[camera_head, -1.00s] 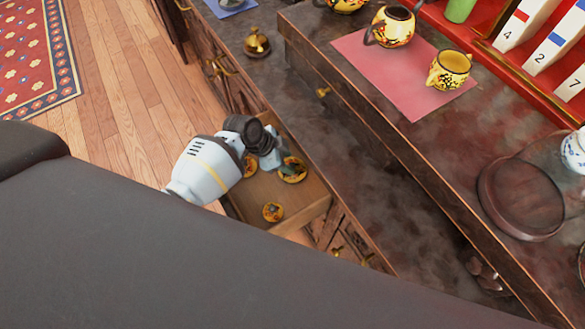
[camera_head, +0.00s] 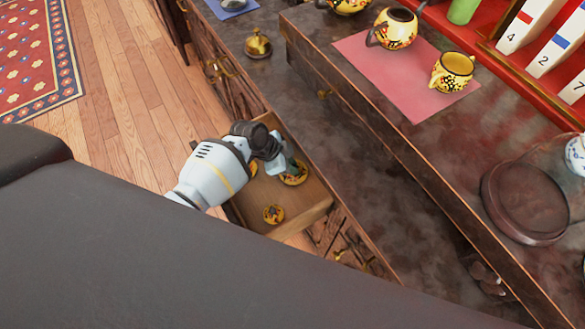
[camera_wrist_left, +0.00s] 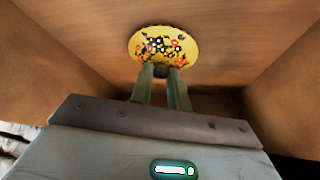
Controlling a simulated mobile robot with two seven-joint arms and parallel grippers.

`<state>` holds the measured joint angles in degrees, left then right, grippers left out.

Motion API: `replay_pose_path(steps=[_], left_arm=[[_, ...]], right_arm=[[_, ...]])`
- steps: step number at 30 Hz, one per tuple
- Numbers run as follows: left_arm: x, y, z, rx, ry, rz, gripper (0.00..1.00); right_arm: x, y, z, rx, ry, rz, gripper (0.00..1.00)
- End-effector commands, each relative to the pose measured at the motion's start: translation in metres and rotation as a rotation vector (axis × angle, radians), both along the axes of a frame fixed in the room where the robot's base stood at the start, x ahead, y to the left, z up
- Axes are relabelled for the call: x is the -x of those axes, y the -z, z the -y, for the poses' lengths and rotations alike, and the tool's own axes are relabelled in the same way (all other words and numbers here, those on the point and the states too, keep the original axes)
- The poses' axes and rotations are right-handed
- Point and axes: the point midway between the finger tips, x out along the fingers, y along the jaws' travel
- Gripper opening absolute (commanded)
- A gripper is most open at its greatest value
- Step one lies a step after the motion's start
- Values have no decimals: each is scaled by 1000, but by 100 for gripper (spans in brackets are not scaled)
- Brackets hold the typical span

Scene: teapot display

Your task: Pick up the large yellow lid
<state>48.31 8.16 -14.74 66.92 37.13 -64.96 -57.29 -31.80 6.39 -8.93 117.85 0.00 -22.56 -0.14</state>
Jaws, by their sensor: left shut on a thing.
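The large yellow lid (camera_head: 295,178), with a painted flower pattern, is at the right side of the open wooden drawer (camera_head: 304,218). My left gripper (camera_head: 285,169) reaches down into the drawer and partly covers this lid. In the left wrist view, the lid (camera_wrist_left: 163,43) is at the tips of my left gripper (camera_wrist_left: 164,73), which is shut on its dark knob. I cannot tell whether the lid is clear of the drawer floor. A smaller yellow lid (camera_head: 273,213) lies near the drawer front. Another yellow lid (camera_head: 253,167) is partly hidden by my left gripper. My right gripper is not in view.
The drawer walls stand close around my left gripper. The dark counter runs beside the drawer. A brass pot (camera_head: 258,45) stands on it. A yellow teapot (camera_head: 396,28) and a yellow cup (camera_head: 452,71) stand on a pink mat (camera_head: 400,84) on the higher shelf.

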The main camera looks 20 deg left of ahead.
Motion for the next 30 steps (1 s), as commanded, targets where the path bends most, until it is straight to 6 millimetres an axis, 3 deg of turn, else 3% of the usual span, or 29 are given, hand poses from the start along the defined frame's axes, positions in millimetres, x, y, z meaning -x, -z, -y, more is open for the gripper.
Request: replay_pose_path(steps=[12, 30], left_arm=[[8, -18, -15, -2, 2, 2, 0], [58, -69, -103, -3, 1, 1, 0]], right_arm=[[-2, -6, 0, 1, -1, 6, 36], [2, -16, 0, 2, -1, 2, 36]])
